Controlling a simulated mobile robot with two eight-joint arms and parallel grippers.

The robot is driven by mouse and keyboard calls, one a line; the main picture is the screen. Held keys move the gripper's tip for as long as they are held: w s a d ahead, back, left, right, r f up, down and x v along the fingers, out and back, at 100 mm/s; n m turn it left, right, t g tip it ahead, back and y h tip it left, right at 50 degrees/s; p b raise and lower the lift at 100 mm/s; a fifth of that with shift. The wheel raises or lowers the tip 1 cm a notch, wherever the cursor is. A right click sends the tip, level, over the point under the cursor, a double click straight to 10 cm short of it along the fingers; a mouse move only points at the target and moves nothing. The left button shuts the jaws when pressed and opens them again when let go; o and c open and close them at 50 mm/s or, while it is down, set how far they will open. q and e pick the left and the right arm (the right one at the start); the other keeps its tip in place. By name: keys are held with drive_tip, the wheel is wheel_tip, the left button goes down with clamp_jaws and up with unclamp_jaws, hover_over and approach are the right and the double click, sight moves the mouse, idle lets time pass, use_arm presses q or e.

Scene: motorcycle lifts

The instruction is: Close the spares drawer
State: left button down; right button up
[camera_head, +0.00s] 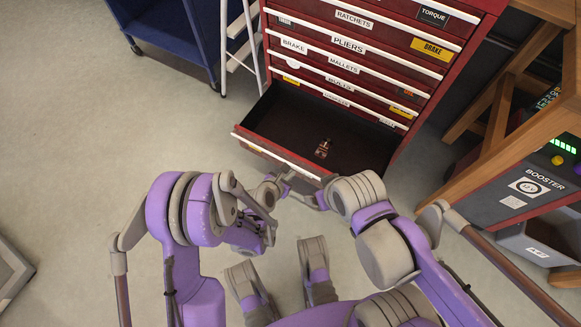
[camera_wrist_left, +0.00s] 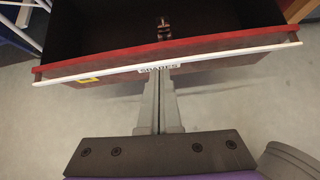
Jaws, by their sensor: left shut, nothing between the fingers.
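The spares drawer (camera_head: 290,112) is the pulled-out lowest drawer of the red tool cabinet (camera_head: 462,28). It has a dark inside, a red rim and a white edge strip. In the left wrist view its front (camera_wrist_left: 250,48) carries a SPARES label (camera_wrist_left: 158,67). My left gripper (camera_head: 284,177) is shut and empty, its fingertips (camera_wrist_left: 160,72) at the middle of the drawer front, just below the label. I cannot tell whether they touch it. My right gripper (camera_head: 308,200) is beside it near the drawer's right front corner; its fingers are too hidden to judge.
A small brown item (camera_head: 323,149) lies in the drawer. The drawers above are shut. A blue cart (camera_head: 172,30) and white step ladder (camera_head: 240,45) stand at left. A wooden stand (camera_head: 500,110) and a booster box (camera_head: 520,190) stand at right.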

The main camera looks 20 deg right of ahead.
sight(305, 164)
use_arm(q)
drive_tip(key=shift+n, duration=0.4)
drive_tip(key=x, duration=0.3)
drive_tip(key=b+x, duration=0.1)
drive_tip(key=x, duration=0.3)
drive_tip(key=b+x, duration=0.1)
drive_tip(key=x, duration=0.2)
drive_tip(key=shift+s+d+f, duration=0.2)
drive_tip(key=shift+d+f, duration=0.1)
drive_tip(key=shift+f, duration=0.15)
use_arm(e)
drive_tip(key=shift+s+x, duration=0.2)
drive_tip(key=shift+x, duration=0.9)
drive_tip(key=shift+a+f, duration=0.1)
